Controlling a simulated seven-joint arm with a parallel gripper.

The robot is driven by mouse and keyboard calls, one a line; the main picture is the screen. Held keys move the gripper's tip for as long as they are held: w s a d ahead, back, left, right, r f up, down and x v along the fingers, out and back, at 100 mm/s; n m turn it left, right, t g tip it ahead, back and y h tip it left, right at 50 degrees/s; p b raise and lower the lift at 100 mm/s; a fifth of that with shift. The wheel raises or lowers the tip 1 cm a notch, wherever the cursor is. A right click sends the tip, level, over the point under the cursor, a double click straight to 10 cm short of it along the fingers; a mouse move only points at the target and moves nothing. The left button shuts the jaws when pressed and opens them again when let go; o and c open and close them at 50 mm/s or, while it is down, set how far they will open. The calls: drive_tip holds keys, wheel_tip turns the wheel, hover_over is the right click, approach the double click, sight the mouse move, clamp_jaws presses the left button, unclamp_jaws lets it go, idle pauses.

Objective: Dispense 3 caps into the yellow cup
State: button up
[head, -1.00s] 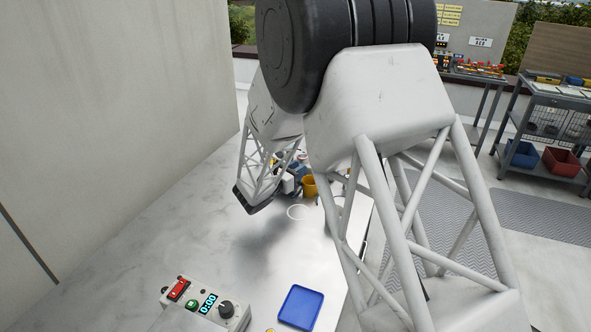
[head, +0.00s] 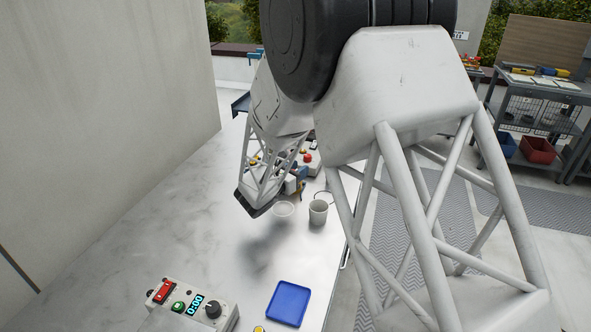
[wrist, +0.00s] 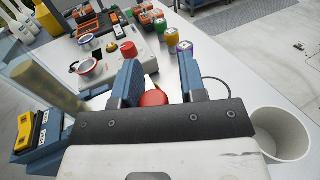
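My gripper (wrist: 160,76) shows in the wrist view with its two blue fingers apart. I see nothing clamped between them. A red round thing (wrist: 153,98) shows low between the fingers, partly hidden by the dark gripper bar. A tan-yellow cylinder (wrist: 45,88) stands left of the gripper; I cannot tell whether it is the yellow cup. In the head view a small yellow-brown patch (head: 301,187) shows beside the blue gripper parts, too small to name surely. A pale grey cup (wrist: 284,132) stands right of the gripper, also in the head view (head: 318,212). It looks empty.
A white box with a red button (wrist: 128,50) stands beyond the fingers. Small jars with coloured lids (wrist: 186,55) stand behind. In the head view, a blue tray (head: 288,303) and a control box reading 0:00 (head: 192,304) lie near. The table's middle is clear.

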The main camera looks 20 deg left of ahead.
drive_tip(key=shift+s+a, duration=0.1)
idle(0.3)
drive_tip(key=shift+s+a, duration=0.3)
drive_tip(key=shift+s, duration=0.25)
drive_tip(key=v, duration=0.6)
drive_tip(key=shift+s, duration=0.2)
drive_tip(key=o, duration=0.3)
drive_tip(key=shift+d+f+n+y, duration=0.1)
drive_tip(key=shift+d+n+y, duration=0.6)
drive_tip(key=shift+n+y, duration=1.25)
drive_tip(key=shift+d+r+n+y, duration=0.1)
drive_tip(key=shift+d+n+y, duration=0.8)
drive_tip(key=shift+y, duration=1.8)
drive_tip(key=shift+d+f+n+y, duration=0.1)
drive_tip(key=shift+d+n+y, duration=0.35)
drive_tip(key=shift+n+y, duration=1.6)
